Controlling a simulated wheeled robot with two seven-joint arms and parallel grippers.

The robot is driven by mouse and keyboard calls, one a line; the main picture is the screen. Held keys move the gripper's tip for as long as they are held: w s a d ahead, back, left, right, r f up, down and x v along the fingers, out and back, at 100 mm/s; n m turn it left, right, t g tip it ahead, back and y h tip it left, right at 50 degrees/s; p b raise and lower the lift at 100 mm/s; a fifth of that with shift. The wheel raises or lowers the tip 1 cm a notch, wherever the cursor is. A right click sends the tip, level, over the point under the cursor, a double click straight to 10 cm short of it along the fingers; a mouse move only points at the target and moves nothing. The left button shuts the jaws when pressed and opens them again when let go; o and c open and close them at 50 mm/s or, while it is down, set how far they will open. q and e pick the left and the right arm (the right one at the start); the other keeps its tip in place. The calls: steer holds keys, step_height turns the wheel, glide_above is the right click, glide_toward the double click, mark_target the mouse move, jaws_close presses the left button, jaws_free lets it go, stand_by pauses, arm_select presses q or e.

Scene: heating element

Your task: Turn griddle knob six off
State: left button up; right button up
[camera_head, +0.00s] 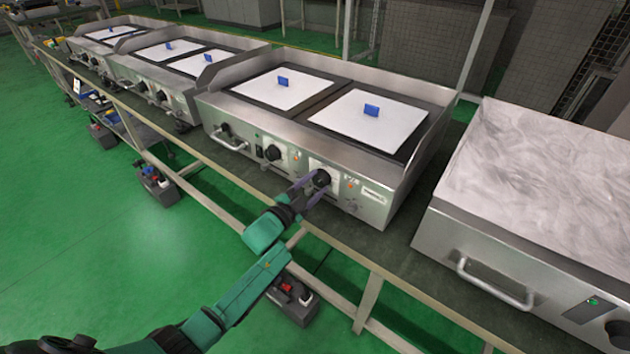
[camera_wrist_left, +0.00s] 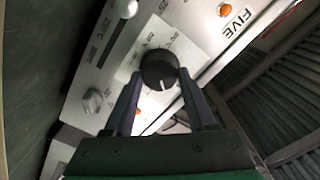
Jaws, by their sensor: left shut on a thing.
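The black round griddle knob (camera_head: 321,178) is the right-hand one on the front panel of the near griddle (camera_head: 272,138). My left gripper (camera_head: 303,190) reaches it from the lower left, with its fingers shut on either side of the knob. In the left wrist view the knob (camera_wrist_left: 159,68) sits between the fingertips (camera_wrist_left: 160,85), and its white mark points down the picture. The label FIVE (camera_wrist_left: 237,21) is beside an orange lamp, up and right of the held knob. The held knob's own label is not readable. My right gripper is not in view.
White plates with blue grips (camera_head: 367,116) lie on the griddle. Another steel appliance (camera_head: 525,190) stands right. The bench's front edge and rail (camera_head: 225,172) run below.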

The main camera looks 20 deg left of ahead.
arm_select(q)
steer(key=n+p, duration=0.1)
steer(key=n, duration=0.2)
steer(key=shift+n, duration=0.4)
steer(key=shift+n+p, duration=0.75)
steer(key=shift+n, duration=0.95)
steer(key=o, duration=1.4)
steer(key=shift+a, duration=0.1)
steer(key=shift+c, duration=0.2)
steer(key=shift+s, duration=0.1)
steer(key=p+v, duration=0.1)
steer(key=v, duration=1.3)
steer(key=shift+s, duration=0.2)
steer(key=shift+f, duration=0.1)
